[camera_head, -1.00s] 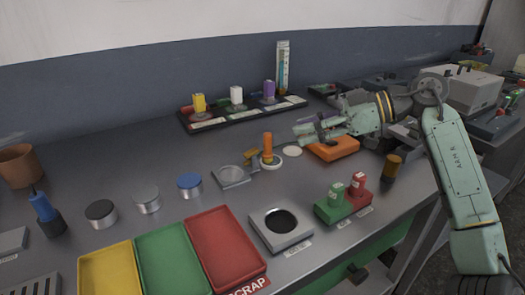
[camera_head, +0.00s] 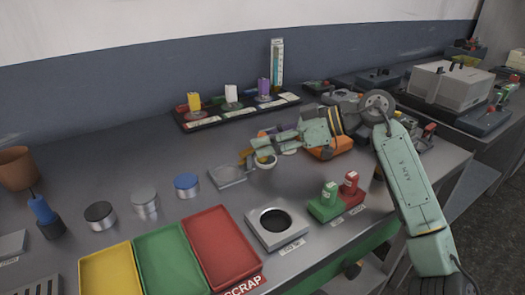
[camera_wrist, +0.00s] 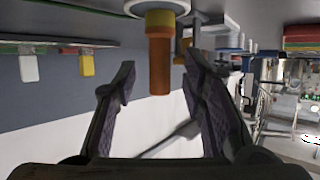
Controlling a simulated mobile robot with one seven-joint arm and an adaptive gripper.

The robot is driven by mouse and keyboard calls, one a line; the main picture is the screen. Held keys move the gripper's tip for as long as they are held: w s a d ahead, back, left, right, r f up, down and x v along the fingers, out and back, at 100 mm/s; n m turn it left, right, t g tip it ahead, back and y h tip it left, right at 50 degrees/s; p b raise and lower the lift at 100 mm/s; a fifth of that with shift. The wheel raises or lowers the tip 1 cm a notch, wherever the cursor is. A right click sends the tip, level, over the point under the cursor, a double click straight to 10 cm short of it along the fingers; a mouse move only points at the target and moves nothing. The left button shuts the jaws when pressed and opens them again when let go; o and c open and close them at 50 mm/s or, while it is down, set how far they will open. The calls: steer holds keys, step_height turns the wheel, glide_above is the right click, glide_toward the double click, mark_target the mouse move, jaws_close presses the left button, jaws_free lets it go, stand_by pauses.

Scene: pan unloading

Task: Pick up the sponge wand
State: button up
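An upright orange handle (camera_wrist: 160,62), which looks like the sponge wand, stands in a round white holder (camera_head: 266,163) on the bench. The wrist view is upside down, so the handle hangs from the top there, with a yellow collar by the holder. My gripper (camera_wrist: 159,78) is open, one finger on each side of the handle in that view, with gaps on both sides. In the head view my gripper (camera_head: 250,151) is at the holder and hides most of the handle. I cannot tell whether the handle is fully between the fingertips.
A square metal plate (camera_head: 227,175) lies just left of the holder. A rack (camera_head: 205,123) with yellow, white and purple blocks stands behind. Yellow, green and red trays (camera_head: 222,247) lie at front left.

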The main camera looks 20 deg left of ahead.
jaws_close()
steer(key=shift+r, duration=0.15)
stand_by(0.5)
